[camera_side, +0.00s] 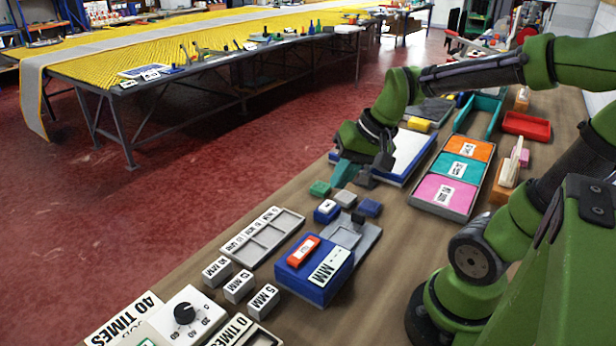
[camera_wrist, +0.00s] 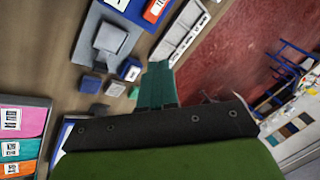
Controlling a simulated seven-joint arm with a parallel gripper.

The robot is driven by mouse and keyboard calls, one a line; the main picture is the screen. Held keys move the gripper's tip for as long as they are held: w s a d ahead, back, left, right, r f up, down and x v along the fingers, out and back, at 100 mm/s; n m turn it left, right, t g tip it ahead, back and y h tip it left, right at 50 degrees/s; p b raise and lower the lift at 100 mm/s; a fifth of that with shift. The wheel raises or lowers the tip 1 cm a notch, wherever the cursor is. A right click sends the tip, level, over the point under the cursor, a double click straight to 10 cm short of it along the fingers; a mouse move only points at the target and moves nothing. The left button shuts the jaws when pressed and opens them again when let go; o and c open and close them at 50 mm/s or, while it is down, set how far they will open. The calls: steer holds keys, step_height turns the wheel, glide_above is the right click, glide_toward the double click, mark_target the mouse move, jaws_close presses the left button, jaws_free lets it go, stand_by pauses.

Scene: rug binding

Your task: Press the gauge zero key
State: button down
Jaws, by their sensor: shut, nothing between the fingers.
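The gauge (camera_side: 313,272) is a blue box with an orange-red panel on top and a white MM plate; part of it shows at the top of the wrist view (camera_wrist: 130,8). A grey stepped base (camera_side: 355,240) adjoins it. Beside that stands a small blue block with a white-marked top (camera_side: 327,211), also in the wrist view (camera_wrist: 130,71); I cannot tell whether this is the zero key. My gripper (camera_side: 352,183) is shut and empty, above the bench beyond the small blocks. Its teal fingers (camera_wrist: 158,72) show in the wrist view, apart from the gauge.
Small green (camera_side: 320,188), grey (camera_side: 346,198) and blue (camera_side: 370,208) blocks stand close together near the gauge. A grey compartment tray (camera_side: 262,240) and MM-marked blocks (camera_side: 239,286) lie nearer the camera. A tray of coloured swatches (camera_side: 440,208) is at the right.

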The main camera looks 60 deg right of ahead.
mark_target(331, 206)
steer(key=w+d+f+m+t+y, duration=0.1)
steer(key=w+d+f+m+y, duration=0.3)
steer(key=w+d+m, duration=0.5)
steer(key=d+f+m, duration=0.1)
steer(key=d, duration=0.2)
steer(key=shift+f+t+y, duration=0.3)
steer(key=shift+t, duration=0.1)
steer(key=shift+s, duration=0.1)
steer(key=shift+f, duration=4.45)
steer(key=shift+f, duration=0.15)
steer(key=shift+f, duration=0.25)
